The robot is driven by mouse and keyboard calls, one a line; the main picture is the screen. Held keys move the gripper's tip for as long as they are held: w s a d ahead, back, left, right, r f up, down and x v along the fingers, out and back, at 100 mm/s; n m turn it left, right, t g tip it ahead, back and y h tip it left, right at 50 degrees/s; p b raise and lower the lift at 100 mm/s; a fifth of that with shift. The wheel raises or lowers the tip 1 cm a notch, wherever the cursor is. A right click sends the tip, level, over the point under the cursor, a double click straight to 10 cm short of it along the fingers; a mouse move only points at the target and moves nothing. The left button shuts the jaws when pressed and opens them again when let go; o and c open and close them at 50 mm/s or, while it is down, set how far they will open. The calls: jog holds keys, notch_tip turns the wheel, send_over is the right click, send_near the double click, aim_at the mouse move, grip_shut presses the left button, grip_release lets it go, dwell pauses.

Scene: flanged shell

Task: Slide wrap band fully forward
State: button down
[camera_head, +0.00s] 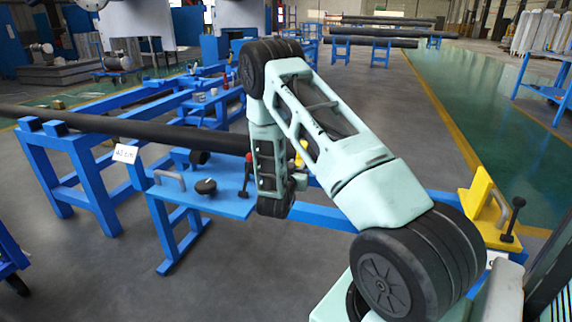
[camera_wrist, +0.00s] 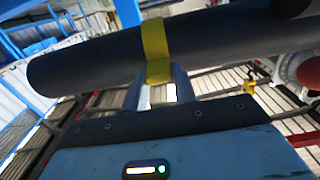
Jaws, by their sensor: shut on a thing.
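The yellow wrap band (camera_wrist: 154,40) goes around a long black pipe in the wrist view, near the pipe's rounded left end. Its lower tab (camera_wrist: 159,72) sits between the fingertips of my gripper (camera_wrist: 160,88). My gripper is shut on this tab, just below the pipe. The black pipe (camera_wrist: 90,61) runs across the wrist view. In the head view a long black pipe (camera_head: 85,123) lies on blue supports, and my arm crosses in front of its right part. My fingers are hidden there behind my arm. Only a bit of yellow (camera_head: 304,150) shows beside the arm.
A blue table (camera_head: 232,207) with a grey handle (camera_head: 170,180) and a black knob (camera_head: 206,187) stands below the pipe. A blue trestle (camera_head: 80,150) holds the pipe at left. A yellow bracket (camera_head: 480,200) stands at right. Grey floor is open in front.

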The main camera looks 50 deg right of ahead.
jog(key=s, duration=0.1)
jog(key=s+d, duration=0.1)
jog(key=s, duration=0.2)
jog(key=shift+d, duration=0.3)
jog(key=c, duration=1.1)
grip_release()
jog(key=v, duration=1.7)
jog(key=shift+s+a+p, duration=0.2)
jog(key=shift+p, duration=0.1)
jog(key=shift+w+f, duration=0.1)
